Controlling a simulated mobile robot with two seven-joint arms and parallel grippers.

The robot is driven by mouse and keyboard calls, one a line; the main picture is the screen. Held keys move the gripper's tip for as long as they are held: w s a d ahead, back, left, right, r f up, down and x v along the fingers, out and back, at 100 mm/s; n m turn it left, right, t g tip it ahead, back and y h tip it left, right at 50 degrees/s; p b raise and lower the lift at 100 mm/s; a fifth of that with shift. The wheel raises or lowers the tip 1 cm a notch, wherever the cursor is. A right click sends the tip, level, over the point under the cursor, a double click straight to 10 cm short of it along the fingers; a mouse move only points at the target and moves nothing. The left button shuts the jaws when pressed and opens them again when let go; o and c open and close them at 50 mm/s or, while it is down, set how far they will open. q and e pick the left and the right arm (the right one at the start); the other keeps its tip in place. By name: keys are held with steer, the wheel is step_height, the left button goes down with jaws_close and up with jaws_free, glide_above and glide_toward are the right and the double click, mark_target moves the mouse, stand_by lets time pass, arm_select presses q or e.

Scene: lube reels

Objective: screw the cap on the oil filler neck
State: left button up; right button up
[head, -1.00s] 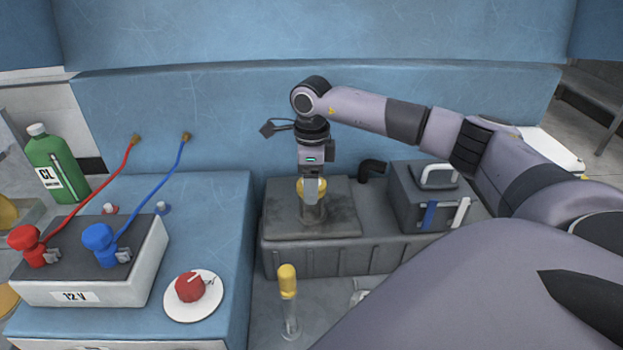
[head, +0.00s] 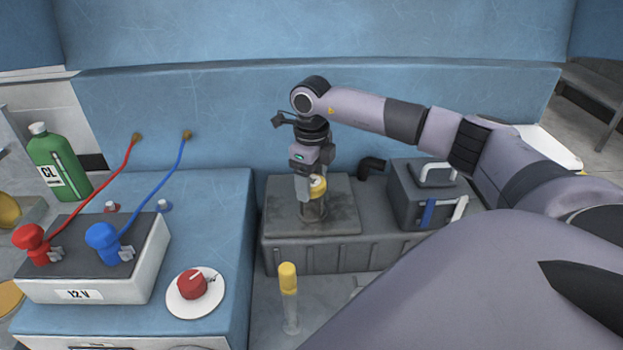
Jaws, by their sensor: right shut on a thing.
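The yellow cap (head: 319,186) sits at the top of the oil filler neck (head: 313,210), which stands up from a grey box-like unit (head: 280,222). My right gripper (head: 308,196) reaches down from above and is shut on the cap. One finger shows in front of the cap's left side; the other finger is mostly hidden. I cannot tell whether the cap is seated on the threads. My left gripper is not in view.
A yellow-topped dipstick handle (head: 288,280) stands in front of the unit. A black elbow pipe (head: 371,167) and a grey box with handles (head: 420,195) are to the right.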

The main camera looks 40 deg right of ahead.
steer(key=m, duration=0.4)
steer(key=shift+m, duration=0.4)
steer(key=m, duration=0.4)
steer(key=shift+f+m, duration=0.1)
steer(key=shift+m, duration=0.6)
steer(key=m, duration=0.3)
steer(key=shift+m, duration=1.1)
